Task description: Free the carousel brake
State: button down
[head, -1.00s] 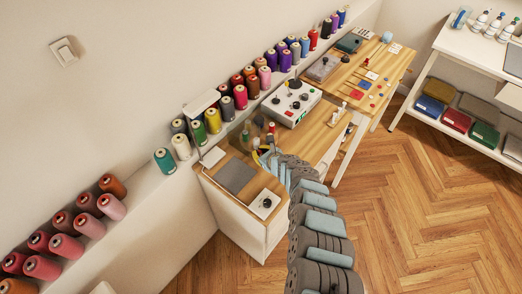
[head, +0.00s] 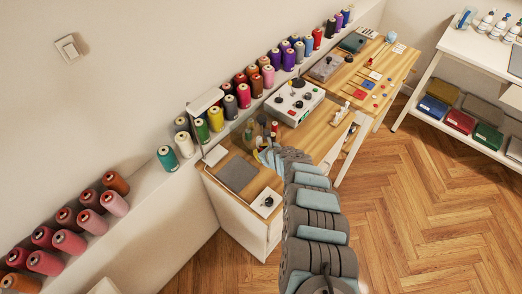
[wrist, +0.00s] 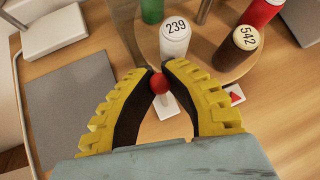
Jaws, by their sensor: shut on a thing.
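In the wrist view my gripper (wrist: 160,78) has its yellow, dark-padded fingers closed on a small red ball knob (wrist: 159,84). The knob sits above a small white plate (wrist: 165,105) on the wooden table. It looks like the brake's handle; its stem is mostly hidden. Just behind it stand a white spool marked 239 (wrist: 175,42) and a brown spool marked 542 (wrist: 237,52), apparently on the carousel. A white card with a red mark (wrist: 235,93) lies by the right finger. In the head view my arm largely hides the gripper and knob.
A grey mat (head: 236,174) and a white box with a black knob (head: 266,203) lie on the near table end. A control box (head: 293,103) stands behind. Thread spools line the wall ledge. The floor (head: 420,200) at right is clear.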

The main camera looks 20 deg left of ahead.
jog(key=c, duration=1)
grip_release()
jog(key=shift+d+r, duration=0.1)
jog(key=shift+v, duration=3.65)
